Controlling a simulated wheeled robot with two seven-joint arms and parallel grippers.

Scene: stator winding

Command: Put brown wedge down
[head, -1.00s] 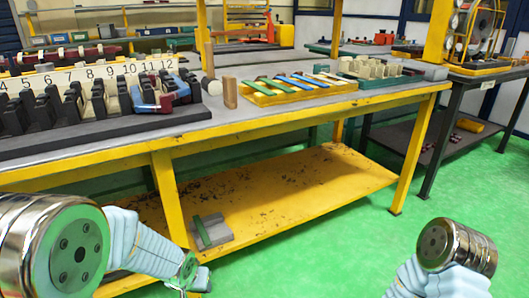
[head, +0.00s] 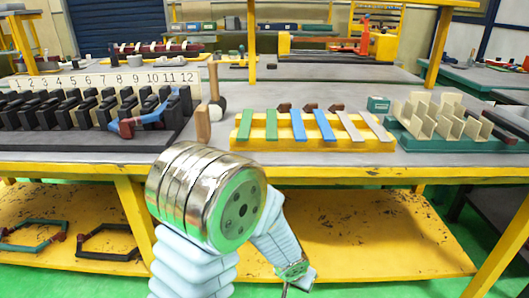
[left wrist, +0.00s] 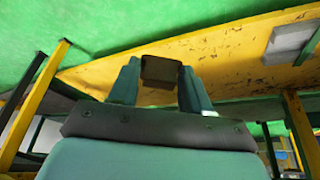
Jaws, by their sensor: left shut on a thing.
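The brown wedge (left wrist: 161,69) is a small dark brown block between the two fingertips in the left wrist view. My left gripper (left wrist: 158,82) is shut on it and holds it in the air. In the head view my left gripper (head: 297,281) points down near the bottom edge, in front of the workbench. The held wedge cannot be made out there. More small brown pieces (head: 310,107) lie behind the yellow tray (head: 262,146) on the bench. My right gripper is out of view.
The yellow tray holds green, blue and pale strips. A numbered rack (head: 95,133) with black holders stands left, with a wooden peg (head: 203,125) and mallet nearby. A green tray (head: 405,140) with cream parts stands right. The yellow lower shelf (head: 390,235) is mostly clear on the right.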

